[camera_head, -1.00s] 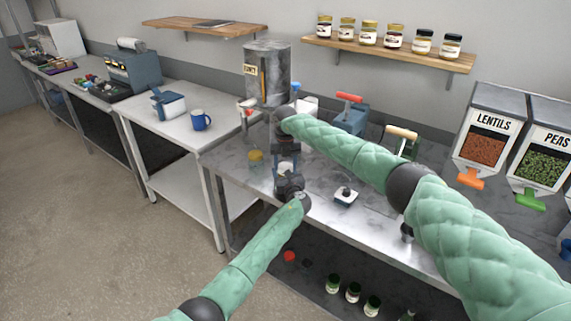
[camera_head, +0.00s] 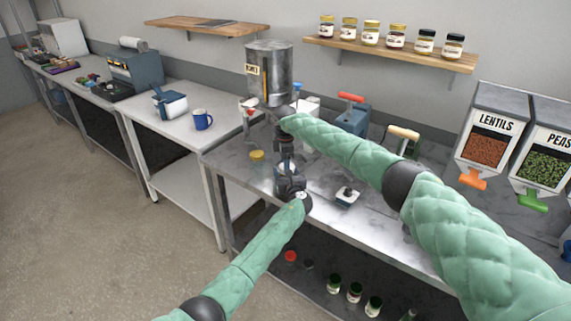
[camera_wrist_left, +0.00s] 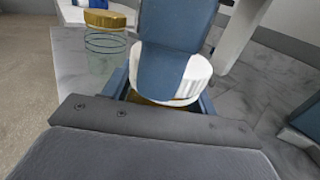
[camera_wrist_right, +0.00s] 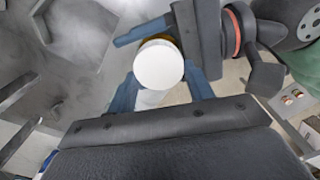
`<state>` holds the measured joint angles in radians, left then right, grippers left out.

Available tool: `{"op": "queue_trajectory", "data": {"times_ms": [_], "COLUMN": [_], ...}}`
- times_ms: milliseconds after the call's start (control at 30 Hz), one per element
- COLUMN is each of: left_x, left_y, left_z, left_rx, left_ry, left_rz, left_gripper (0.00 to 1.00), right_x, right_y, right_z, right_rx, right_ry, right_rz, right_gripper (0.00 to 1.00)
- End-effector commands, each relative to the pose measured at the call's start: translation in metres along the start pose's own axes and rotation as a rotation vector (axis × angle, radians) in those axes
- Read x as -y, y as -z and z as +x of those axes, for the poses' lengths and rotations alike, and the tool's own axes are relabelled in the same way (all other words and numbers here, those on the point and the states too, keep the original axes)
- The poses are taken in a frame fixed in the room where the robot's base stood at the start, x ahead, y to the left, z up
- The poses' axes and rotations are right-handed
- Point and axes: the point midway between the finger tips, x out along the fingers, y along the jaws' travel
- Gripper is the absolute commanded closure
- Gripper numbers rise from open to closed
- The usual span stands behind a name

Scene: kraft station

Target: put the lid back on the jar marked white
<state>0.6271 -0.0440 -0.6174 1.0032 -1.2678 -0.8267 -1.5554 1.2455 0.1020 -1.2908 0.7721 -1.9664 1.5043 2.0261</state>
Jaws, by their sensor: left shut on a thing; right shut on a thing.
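My left gripper (camera_head: 289,172) is shut on a jar, mostly hidden by the fingers; a golden band of it (camera_wrist_left: 150,100) shows in the left wrist view. My right gripper (camera_head: 285,152) comes down from above and is shut on a white lid (camera_wrist_left: 196,80). In the right wrist view the lid (camera_wrist_right: 159,65) is a round white disc between the blue fingers. The lid is right over or on the jar; I cannot tell if they touch. The jar's marking is not readable.
A glass jar with a golden lid (camera_head: 257,155) stands close by on the steel table (camera_head: 240,174). A small white-and-dark object (camera_head: 347,196) lies to the right. A metal canister (camera_head: 268,75) is behind. Several jars (camera_head: 354,292) are on the lower shelf.

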Motion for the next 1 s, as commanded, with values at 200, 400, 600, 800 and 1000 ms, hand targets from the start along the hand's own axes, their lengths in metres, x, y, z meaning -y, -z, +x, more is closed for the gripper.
{"op": "queue_trajectory", "data": {"times_ms": [200,400,600,800,1000], "left_x": [0.0013,0.0015,0.0018,0.0022,0.003], "left_y": [0.0006,0.0006,0.0008,0.0009,0.0012], "left_z": [-0.0012,-0.0014,-0.0017,-0.0021,-0.0028], "left_rx": [0.0,0.0,0.0,-0.001,-0.001], "left_ry": [0.002,0.002,0.002,0.003,0.004], "left_rz": [0.0,0.0,0.0,0.0,0.0], "left_gripper": [1.0,1.0,1.0,1.0,1.0], "right_x": [-0.0033,-0.0049,-0.006,-0.0074,-0.0081], "right_y": [-0.0005,-0.0013,-0.0015,0.0014,0.0005], "right_z": [-0.0012,-0.0014,-0.0014,-0.0025,-0.0028], "right_rx": [-0.001,-0.002,-0.003,-0.008,-0.01], "right_ry": [-0.003,-0.004,-0.005,-0.006,-0.005], "right_rz": [0.315,0.531,0.692,0.85,0.978], "right_gripper": [0.72,0.72,0.72,0.72,0.72]}}
